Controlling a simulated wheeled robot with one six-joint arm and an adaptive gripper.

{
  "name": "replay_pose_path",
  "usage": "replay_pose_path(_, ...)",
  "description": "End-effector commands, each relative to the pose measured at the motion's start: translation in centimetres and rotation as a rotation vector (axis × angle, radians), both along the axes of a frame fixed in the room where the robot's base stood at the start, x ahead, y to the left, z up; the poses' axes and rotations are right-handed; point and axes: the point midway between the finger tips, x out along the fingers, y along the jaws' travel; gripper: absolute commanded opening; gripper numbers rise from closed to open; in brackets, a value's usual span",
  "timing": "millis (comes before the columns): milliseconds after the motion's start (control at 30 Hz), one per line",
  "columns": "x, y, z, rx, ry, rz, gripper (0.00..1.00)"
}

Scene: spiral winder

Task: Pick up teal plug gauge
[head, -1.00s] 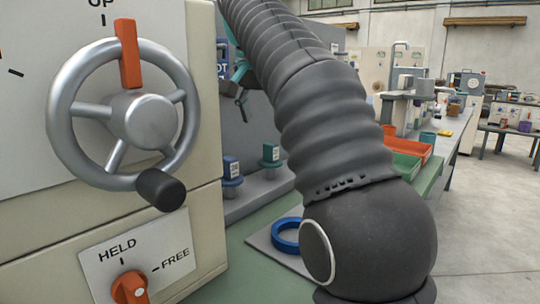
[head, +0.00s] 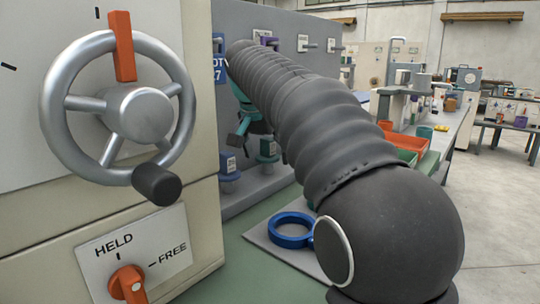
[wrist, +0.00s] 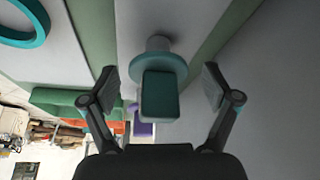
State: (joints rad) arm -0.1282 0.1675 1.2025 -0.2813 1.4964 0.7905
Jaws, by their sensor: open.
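The teal plug gauge (wrist: 160,95) shows in the wrist view with a block handle, a round flange and a pale stem. Its handle is between the two spread fingers of my gripper (wrist: 159,88), with a gap on each side. In the head view the teal gauge (head: 268,149) stands upright on the grey ledge, just right of and below my gripper (head: 243,135). My arm covers part of the gripper and the area beside the gauge there. My gripper is open and empty.
A blue plug gauge (head: 228,166) stands left of the teal one. A blue ring (head: 291,230) lies on a grey plate on the green bench. A cream panel with a handwheel (head: 118,110) fills the left. Orange and green trays (head: 408,143) are behind my arm.

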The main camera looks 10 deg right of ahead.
Motion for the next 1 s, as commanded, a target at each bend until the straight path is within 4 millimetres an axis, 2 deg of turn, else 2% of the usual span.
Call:
replay_pose_path(100, 0.22, -0.27, -0.79, 0.0, 0.0, -0.001, 0.88)
replay_pose_path(367, 0.29, -0.29, -0.95, 0.0, -0.002, -0.001, 0.88)
replay_pose_path(633, 0.28, -0.28, -0.95, 0.0, 0.0, 0.0, 0.2)
replay_pose_path(1000, 0.29, -0.29, -0.71, 0.0, -0.001, -0.001, 0.2)
